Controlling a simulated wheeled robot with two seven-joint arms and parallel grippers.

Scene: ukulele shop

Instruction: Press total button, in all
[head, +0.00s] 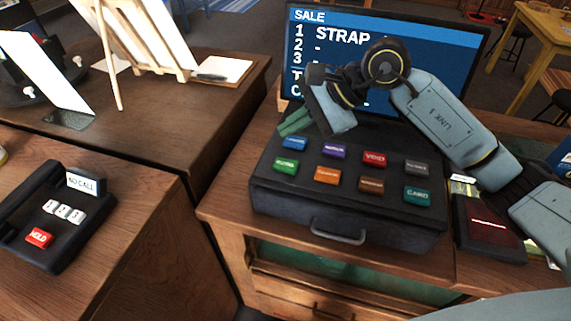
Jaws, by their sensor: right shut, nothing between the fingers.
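The dark cash register (345,218) stands on the wooden counter with two rows of coloured buttons. The back row has a blue button (295,143), a purple button (334,152), a red VOID button (374,159) and a grey button (416,167). The front row has a green button (285,166), an orange button (327,175), a brown button (371,186) and a teal CARD button (417,196). I cannot read which is total. My right gripper (294,123) is shut and empty, just behind the blue button; contact is unclear. My left gripper is out of view.
The screen (425,45) behind reads SALE and STRAP, partly hidden by my right arm. A phone (50,215) with a red HOLD key is on the left counter. An easel (140,40) stands behind.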

